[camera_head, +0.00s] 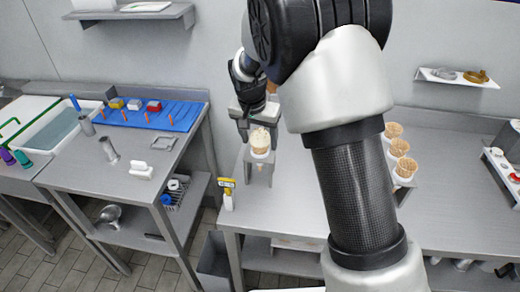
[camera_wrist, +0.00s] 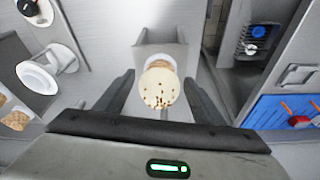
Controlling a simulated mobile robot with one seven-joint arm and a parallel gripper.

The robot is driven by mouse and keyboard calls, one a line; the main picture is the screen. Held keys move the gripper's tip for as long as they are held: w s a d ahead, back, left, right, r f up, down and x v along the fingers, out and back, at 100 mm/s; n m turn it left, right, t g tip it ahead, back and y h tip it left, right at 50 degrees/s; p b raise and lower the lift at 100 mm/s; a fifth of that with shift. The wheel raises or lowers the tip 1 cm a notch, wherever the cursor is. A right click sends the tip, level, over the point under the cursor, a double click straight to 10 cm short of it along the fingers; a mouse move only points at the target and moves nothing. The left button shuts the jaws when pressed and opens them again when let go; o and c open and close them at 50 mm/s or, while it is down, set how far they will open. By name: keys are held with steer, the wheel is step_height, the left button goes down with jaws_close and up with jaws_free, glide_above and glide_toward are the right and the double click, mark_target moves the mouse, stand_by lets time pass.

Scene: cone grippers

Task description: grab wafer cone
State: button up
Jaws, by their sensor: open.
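A wafer cone (camera_head: 260,150) with a pale, dark-flecked scoop on top stands upright in a small metal stand (camera_head: 250,167) on the steel counter. In the wrist view the scoop (camera_wrist: 159,88) is seen from above and hides most of the cone; the stand (camera_wrist: 168,42) is just beyond it. My gripper (camera_head: 249,112) is at the cone, just behind it in the head view. In the wrist view my gripper (camera_wrist: 158,80) is open, with one finger on each side of the scoop and a visible gap to each. The cone is not gripped.
Several more wafer cones (camera_head: 401,147) stand in holders to the right, beyond my arm. A yellow-topped item (camera_head: 227,190) is at the counter's left front corner. A second counter on the left carries a blue mat (camera_head: 170,116) and a water basin (camera_head: 60,126).

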steer(key=shift+w+d+f, duration=0.1)
steer(key=shift+w+f, duration=0.1)
steer(key=shift+f, duration=0.5)
steer(key=c, duration=0.7)
steer(key=shift+r, duration=0.15)
